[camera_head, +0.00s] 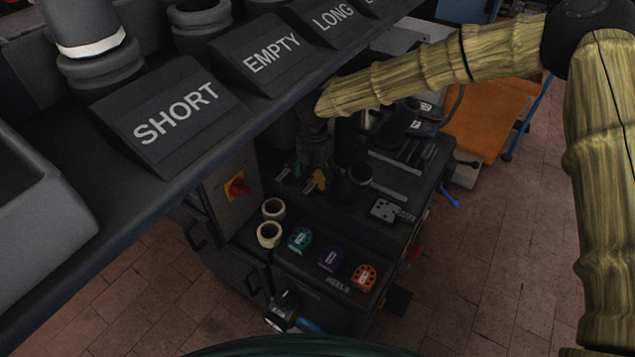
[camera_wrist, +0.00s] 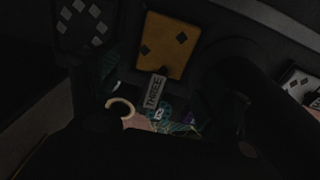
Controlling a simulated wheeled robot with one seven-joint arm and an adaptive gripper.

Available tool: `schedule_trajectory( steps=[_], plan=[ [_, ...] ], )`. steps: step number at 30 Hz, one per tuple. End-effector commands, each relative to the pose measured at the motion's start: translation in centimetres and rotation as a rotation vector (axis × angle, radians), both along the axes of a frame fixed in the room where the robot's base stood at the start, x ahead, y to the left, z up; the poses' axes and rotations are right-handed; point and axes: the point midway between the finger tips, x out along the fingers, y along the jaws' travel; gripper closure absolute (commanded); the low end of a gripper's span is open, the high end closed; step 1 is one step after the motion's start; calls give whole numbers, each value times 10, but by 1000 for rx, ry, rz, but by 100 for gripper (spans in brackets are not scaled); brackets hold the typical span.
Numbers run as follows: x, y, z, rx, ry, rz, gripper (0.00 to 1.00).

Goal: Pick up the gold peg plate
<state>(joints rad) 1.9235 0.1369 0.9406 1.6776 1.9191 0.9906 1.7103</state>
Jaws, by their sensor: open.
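The gold peg plate (camera_wrist: 168,42) shows in the wrist view at the top middle. It is a gold square with dark diamond marks, and a grey tab (camera_wrist: 155,91) lettered THREE extends from its lower edge. In the head view a small part of the gold plate (camera_head: 319,179) shows below my gripper (camera_head: 315,150), beside a dark cylinder. My gripper is open, with dark fingers at the left and right of the wrist view and the tab between them. The head view is too dark to tell whether the fingers touch the plate.
A silver peg plate (camera_head: 384,210) lies to the right on the dark machine top. Green (camera_head: 300,239), purple (camera_head: 330,258) and orange (camera_head: 363,277) heel pieces lie at the front, with two cream rings (camera_head: 270,234) to their left. A shelf with a SHORT sign (camera_head: 172,115) overhangs at the left.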

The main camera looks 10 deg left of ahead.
Motion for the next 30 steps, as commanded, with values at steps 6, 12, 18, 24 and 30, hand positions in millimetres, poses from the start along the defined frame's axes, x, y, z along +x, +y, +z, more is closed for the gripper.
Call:
schedule_trajectory(
  steps=[6,12,18,24,30],
  plan=[
    [0,0,-13,1,0,0,21],
    [0,0,-13,1,0,0,32],
    [0,0,-12,0,0,0,69],
    [0,0,-12,1,-1,0,80],
    [1,0,-5,1,-3,0,80]
  ],
)
